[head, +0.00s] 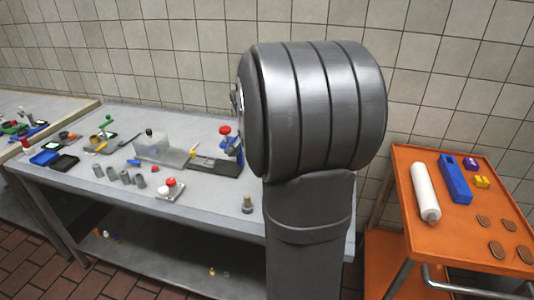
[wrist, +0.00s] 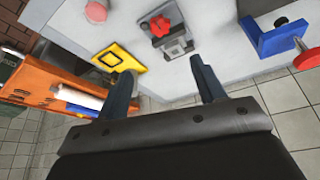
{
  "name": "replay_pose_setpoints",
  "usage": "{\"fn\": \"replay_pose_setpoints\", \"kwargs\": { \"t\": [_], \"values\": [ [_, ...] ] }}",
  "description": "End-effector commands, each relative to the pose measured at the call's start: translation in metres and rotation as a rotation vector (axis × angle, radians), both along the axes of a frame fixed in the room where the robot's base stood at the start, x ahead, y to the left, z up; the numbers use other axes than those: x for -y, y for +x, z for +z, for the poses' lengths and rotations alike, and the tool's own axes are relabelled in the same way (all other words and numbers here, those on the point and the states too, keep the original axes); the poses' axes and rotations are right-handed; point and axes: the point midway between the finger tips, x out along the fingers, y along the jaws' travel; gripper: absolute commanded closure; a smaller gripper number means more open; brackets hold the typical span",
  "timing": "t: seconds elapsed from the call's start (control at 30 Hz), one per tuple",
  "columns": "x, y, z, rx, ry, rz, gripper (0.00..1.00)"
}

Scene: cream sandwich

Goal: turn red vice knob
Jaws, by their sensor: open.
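In the wrist view my gripper (wrist: 162,68) is open and empty, its two dark fingers spread apart. A red lobed knob (wrist: 160,26) sits on a small grey metal block (wrist: 174,43), just beyond the gap between the fingertips. To the right, a blue bracket (wrist: 268,40) carries a threaded rod with a round red knob (wrist: 308,59), apart from the right finger. I cannot tell for sure which is the vice. In the head view a red knob (head: 225,131) shows near blue parts (head: 238,158), partly behind my arm, which hides the fingertips.
A yellow square frame (wrist: 118,56) lies near the left finger, with a pinkish-red round knob (wrist: 96,11) beyond it. The grey bench (head: 110,200) holds several small parts. An orange cart (head: 440,250) with a white roll (head: 425,190) stands at right.

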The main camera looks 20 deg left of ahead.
Motion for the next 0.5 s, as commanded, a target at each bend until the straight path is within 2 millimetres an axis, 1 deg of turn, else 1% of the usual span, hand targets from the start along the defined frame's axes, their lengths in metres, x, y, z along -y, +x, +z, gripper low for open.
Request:
{"fn": "replay_pose_setpoints", "kwargs": {
  "t": [0.17, 0.23, 0.27, 0.37, 0.5],
  "values": [
    [0.0, 0.0, 0.0, 0.0, 0.0, 0.0, 0.37],
    [0.0, 0.0, 0.0, -0.001, 0.0, 0.001, 0.47],
    [0.0, 0.001, 0.0, -0.003, -0.002, 0.003, 0.5],
    [0.001, 0.005, 0.001, -0.023, -0.015, 0.036, 0.5],
    [0.006, 0.018, 0.002, -0.1, -0.057, 0.168, 0.5]
  ]
}}
